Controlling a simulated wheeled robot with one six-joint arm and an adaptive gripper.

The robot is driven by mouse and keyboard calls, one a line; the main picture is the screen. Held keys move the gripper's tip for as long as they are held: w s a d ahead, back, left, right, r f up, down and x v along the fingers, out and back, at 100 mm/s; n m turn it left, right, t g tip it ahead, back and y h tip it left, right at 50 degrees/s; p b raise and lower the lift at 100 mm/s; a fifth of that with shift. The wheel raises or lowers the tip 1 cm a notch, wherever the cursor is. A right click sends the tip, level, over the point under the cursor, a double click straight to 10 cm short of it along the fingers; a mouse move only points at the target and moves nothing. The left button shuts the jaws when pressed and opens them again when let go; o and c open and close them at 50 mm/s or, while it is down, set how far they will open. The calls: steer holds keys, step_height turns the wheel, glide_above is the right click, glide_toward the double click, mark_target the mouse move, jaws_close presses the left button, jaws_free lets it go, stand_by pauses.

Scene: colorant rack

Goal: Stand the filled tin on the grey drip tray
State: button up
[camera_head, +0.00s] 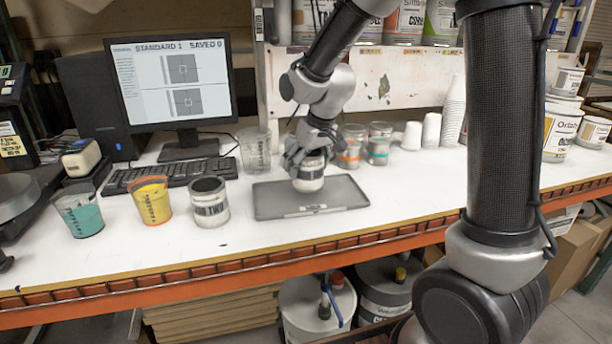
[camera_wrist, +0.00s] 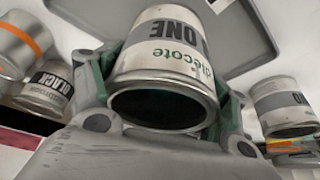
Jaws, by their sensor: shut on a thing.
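A small metal tin with a white label (camera_head: 309,176) is held in my gripper (camera_head: 308,158), over the middle of the grey drip tray (camera_head: 345,193). In the wrist view the held tin (camera_wrist: 166,52) sits between the fingers, its dark open mouth facing the camera and its label lettering upside down. My gripper (camera_wrist: 160,110) is shut on it. The tin looks upright, its base at or very close to the tray surface; I cannot tell whether it touches. The tray also shows behind the tin (camera_wrist: 248,28). What fills the tin is too dark to make out.
Another open tin (camera_head: 209,202) stands left of the tray, beside an orange-yellow cup (camera_head: 153,200) and a teal cup (camera_head: 80,211). A clear beaker (camera_head: 255,150) and small colorant tins (camera_head: 351,146) stand behind. The keyboard (camera_head: 168,175) lies back left.

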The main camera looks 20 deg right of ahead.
steer(key=shift+f, duration=1.55)
steer(key=shift+f, duration=0.1)
steer(key=o, duration=1.6)
steer(key=v, duration=1.2)
steer(key=shift+d, duration=0.15)
steer(key=s+d+m, duration=0.1)
steer(key=s+d, duration=0.3)
steer(key=s, duration=0.4)
steer(key=s+d+r+m+h, duration=0.1)
steer(key=s+d, duration=0.4)
steer(key=s, duration=0.3)
steer(key=s+d+r+m, duration=0.1)
steer(key=s+d, duration=0.3)
steer(key=s, duration=0.4)
steer(key=shift+s+d+r+m, duration=0.1)
steer(key=shift+d+r+m, duration=0.15)
steer(key=shift+d+m, duration=0.15)
